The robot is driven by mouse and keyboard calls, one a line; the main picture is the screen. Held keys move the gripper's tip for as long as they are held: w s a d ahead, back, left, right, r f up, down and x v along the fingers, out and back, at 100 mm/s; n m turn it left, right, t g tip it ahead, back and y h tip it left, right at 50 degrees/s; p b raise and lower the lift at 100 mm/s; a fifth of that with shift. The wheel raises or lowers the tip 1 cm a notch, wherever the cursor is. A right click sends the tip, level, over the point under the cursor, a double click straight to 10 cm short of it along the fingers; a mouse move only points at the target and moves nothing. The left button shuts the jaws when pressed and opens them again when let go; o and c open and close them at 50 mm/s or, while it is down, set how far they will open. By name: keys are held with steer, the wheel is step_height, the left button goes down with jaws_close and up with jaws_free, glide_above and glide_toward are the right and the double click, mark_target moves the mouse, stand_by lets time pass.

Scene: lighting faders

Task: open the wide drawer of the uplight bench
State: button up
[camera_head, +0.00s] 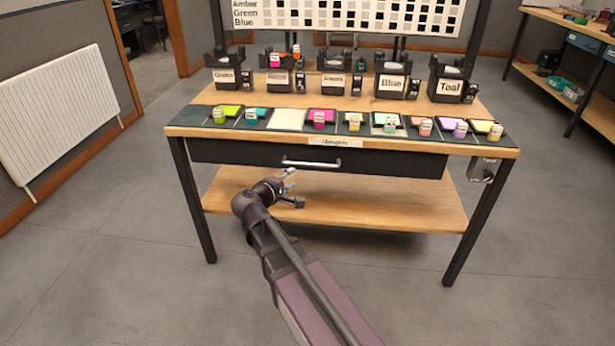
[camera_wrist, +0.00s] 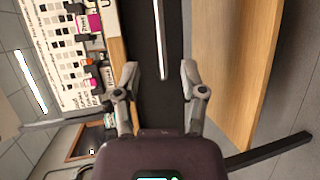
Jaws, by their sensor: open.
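The wide drawer (camera_head: 235,154) is a dark front under the uplight bench top (camera_head: 490,143), below a small white label. It looks shut. Its silver bar handle (camera_head: 312,163) is at the middle of the front. My gripper (camera_head: 294,187) is in front of the drawer, slightly below and left of the handle in the head view. In the wrist view, turned sideways, my gripper (camera_wrist: 160,72) is open and empty. The handle (camera_wrist: 160,40) lies ahead between the lines of its two fingers, and the dark drawer front (camera_wrist: 140,35) is behind it. I see no contact.
The lower shelf (camera_head: 350,208) is under the drawer. Colored swatches with small blocks line the bench's front edge, and labelled black bins such as Teal (camera_head: 447,85) stand behind. A white radiator (camera_head: 60,110) is at left. The floor (camera_head: 130,270) around the bench is clear.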

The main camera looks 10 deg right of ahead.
mark_target(308, 165)
steer(key=shift+w+a+f+n+t+b, duration=0.2)
steer(key=shift+a+n+t+b, duration=0.1)
steer(key=shift+a, duration=0.25)
steer(key=b+x, duration=0.2)
steer(key=x, duration=1.2)
steer(key=shift+b, duration=0.3)
